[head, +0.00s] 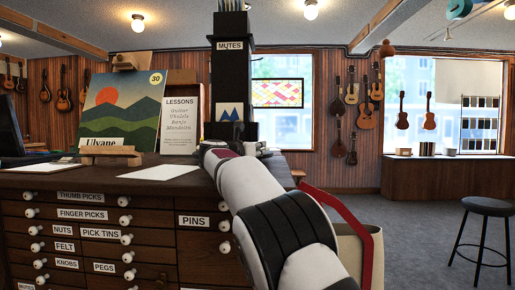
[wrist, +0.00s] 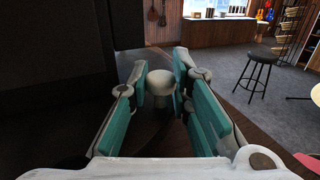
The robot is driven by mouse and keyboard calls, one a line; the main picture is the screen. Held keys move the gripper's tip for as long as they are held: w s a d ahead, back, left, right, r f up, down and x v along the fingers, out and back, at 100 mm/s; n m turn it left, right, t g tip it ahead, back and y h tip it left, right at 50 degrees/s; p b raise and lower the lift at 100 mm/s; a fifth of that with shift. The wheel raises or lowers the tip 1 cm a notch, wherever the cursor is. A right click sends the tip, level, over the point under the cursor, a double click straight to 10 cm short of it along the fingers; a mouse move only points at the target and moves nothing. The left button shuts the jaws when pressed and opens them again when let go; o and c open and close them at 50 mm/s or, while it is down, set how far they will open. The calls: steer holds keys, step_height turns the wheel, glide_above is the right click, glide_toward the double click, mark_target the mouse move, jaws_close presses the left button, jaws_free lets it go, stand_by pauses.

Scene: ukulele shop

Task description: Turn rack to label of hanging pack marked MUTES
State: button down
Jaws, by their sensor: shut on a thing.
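The dark rack (head: 231,76) stands upright on the counter in the head view. A white label reading MUTES (head: 230,45) is on its upper part, facing the camera. A pack with a blue mountain design (head: 230,112) shows lower on the rack. In the wrist view, my gripper (wrist: 160,66) has its teal-padded fingers shut on a pale round knob (wrist: 160,83). A dark block, probably part of the rack, is just beyond the fingertips. In the head view my white arm reaches toward the rack's foot and hides the fingers and the knob.
The counter (head: 160,190) has labelled drawers with white knobs. A LESSONS card (head: 180,124), a landscape picture (head: 122,110) and a wooden stand (head: 110,156) are left of the rack. A stool (head: 487,207) stands on open floor at right.

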steer(key=c, duration=1.4)
jaws_free()
steer(key=shift+c, duration=0.2)
steer(key=shift+s, duration=0.1)
steer(key=v, duration=1.2)
steer(key=shift+r, duration=0.1)
